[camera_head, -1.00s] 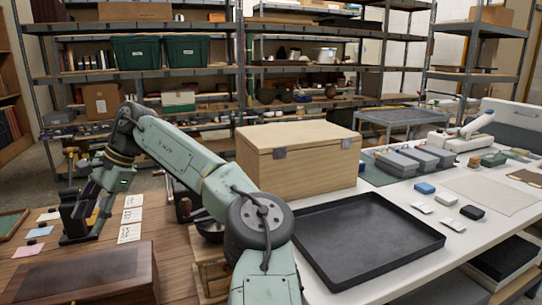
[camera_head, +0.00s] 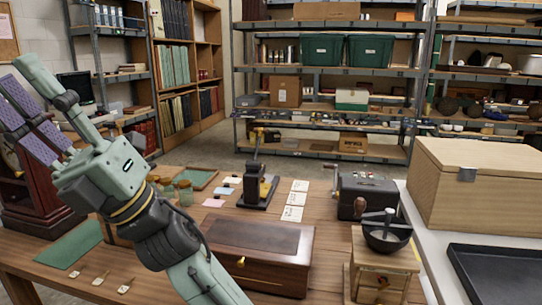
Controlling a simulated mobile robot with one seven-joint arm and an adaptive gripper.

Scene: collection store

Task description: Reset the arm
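My gripper (camera_head: 30,112) is at the left edge of the view, raised above the left end of the wooden table (camera_head: 150,262). It points up and to the left. The far finger ends are close to the picture edge. My arm reaches up to it from the bottom of the view.
A black stand (camera_head: 257,188), white cards (camera_head: 296,198), a brown wooden box (camera_head: 258,250) and a grinder (camera_head: 385,262) stand on the table. A dark red cabinet (camera_head: 35,195) is behind my gripper. A pale wooden chest (camera_head: 485,190) and black tray (camera_head: 500,272) are right.

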